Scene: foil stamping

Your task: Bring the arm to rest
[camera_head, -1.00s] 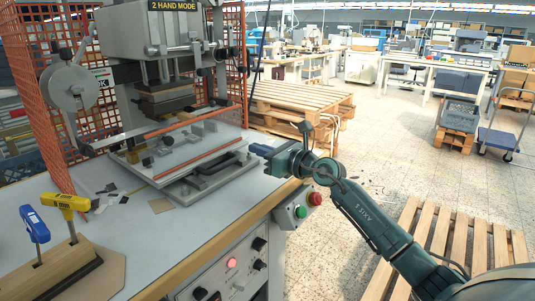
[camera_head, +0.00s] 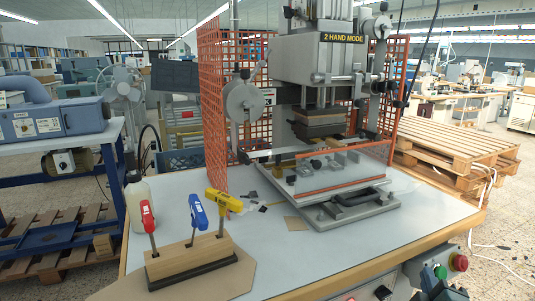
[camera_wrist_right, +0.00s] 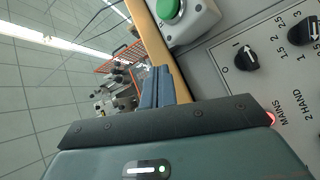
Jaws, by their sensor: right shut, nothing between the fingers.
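My right arm shows only as a small teal part (camera_head: 437,287) at the bottom right edge of the head view, by the button box at the table's front corner. In the right wrist view my right gripper (camera_wrist_right: 156,72) has its two blue-grey fingers together with nothing between them. The fingers are beside the table's wooden edge and the control panel, near the green button (camera_wrist_right: 168,8). I cannot tell whether they touch anything. My left gripper is in no view.
A wooden block (camera_head: 190,258) holds red, blue and yellow handled tools. The green button (camera_head: 440,271) and red button (camera_head: 459,262) are at the right corner. Pallets (camera_head: 455,150) stand behind.

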